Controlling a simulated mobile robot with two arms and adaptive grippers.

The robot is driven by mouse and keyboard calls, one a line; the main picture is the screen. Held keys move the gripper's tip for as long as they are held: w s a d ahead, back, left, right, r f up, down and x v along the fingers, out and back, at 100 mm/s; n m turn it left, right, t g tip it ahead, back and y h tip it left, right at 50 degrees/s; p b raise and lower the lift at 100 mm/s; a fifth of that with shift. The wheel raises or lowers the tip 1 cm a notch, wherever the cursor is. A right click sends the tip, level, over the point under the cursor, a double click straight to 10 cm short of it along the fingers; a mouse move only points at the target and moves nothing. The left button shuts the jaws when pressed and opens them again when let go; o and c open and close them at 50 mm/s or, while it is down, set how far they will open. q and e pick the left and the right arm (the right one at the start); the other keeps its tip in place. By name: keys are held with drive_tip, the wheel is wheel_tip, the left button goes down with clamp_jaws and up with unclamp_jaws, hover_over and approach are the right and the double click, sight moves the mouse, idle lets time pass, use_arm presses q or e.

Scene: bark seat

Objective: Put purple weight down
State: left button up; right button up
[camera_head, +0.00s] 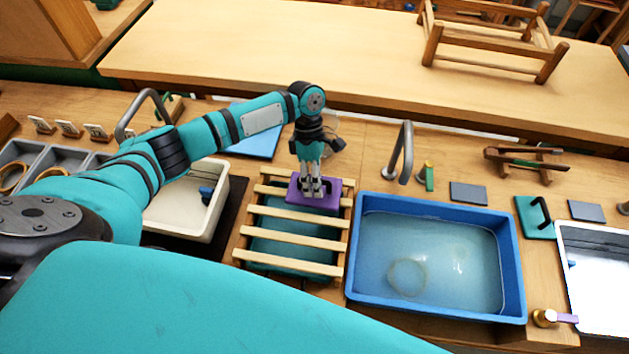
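The purple weight (332,201) is a flat block at the far right part of a rack of pale wooden slats (292,237). My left gripper (313,190) points down onto the middle of the weight. Its fingers are close together and look shut on the weight's grip, which they hide. The weight overlaps the upper slats in the picture. I cannot tell whether it touches them or hangs just above. Teal material (290,246) shows between the slats. My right gripper is not in view.
A blue tub of water (517,262) with a ring in it stands right of the rack. A cream basin (178,225) stands to the left. Taps (405,150) rise behind. A teal block with a black handle (528,218) and a silvery tray (600,290) are at the right.

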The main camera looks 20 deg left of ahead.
use_arm(q)
drive_tip(key=shift+r, duration=0.1)
drive_tip(key=b+v, duration=0.1)
drive_tip(key=v, duration=1.1)
drive_tip(key=shift+b, duration=0.3)
